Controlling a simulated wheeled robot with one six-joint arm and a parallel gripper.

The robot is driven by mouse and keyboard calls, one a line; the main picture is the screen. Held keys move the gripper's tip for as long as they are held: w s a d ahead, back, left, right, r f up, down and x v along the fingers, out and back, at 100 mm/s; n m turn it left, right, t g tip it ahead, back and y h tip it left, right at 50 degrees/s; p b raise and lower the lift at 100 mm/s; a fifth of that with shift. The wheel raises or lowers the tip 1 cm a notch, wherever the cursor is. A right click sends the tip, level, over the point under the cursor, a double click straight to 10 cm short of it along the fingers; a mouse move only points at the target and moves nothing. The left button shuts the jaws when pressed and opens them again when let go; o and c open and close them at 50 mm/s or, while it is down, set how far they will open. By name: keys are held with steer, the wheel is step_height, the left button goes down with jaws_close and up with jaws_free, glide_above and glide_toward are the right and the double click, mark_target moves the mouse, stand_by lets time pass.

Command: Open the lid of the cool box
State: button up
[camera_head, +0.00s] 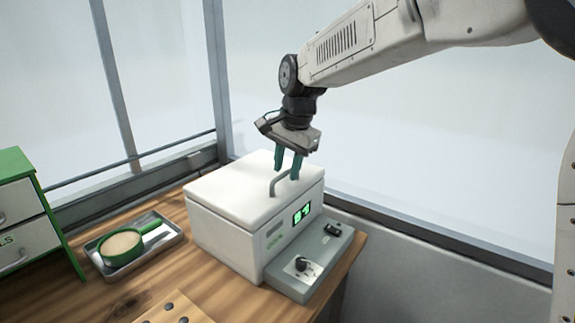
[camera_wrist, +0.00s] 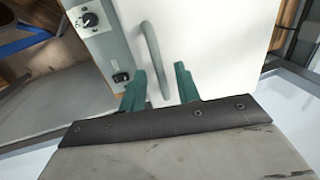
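The cool box (camera_head: 232,233) is a white box on the wooden bench, with a green lit display on its front. Its white lid (camera_head: 235,187) lies shut on top. A grey bar handle (camera_head: 278,183) stands up near the lid's front edge; it also shows in the wrist view (camera_wrist: 152,58). My gripper (camera_head: 288,176) is above the lid at the handle, pointing down, with its two green fingers apart. In the wrist view, my gripper (camera_wrist: 159,78) has the handle's near end between its fingers, with gaps visible. I cannot tell whether a finger touches it.
A grey control panel (camera_head: 318,262) with a knob and switch adjoins the box's front. Left of the box, a metal tray (camera_head: 171,241) holds a green-handled sieve (camera_head: 124,247). A green drawer unit (camera_head: 22,217) stands at far left. Window posts rise behind the bench.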

jaws_close()
steer(key=shift+r, duration=0.1)
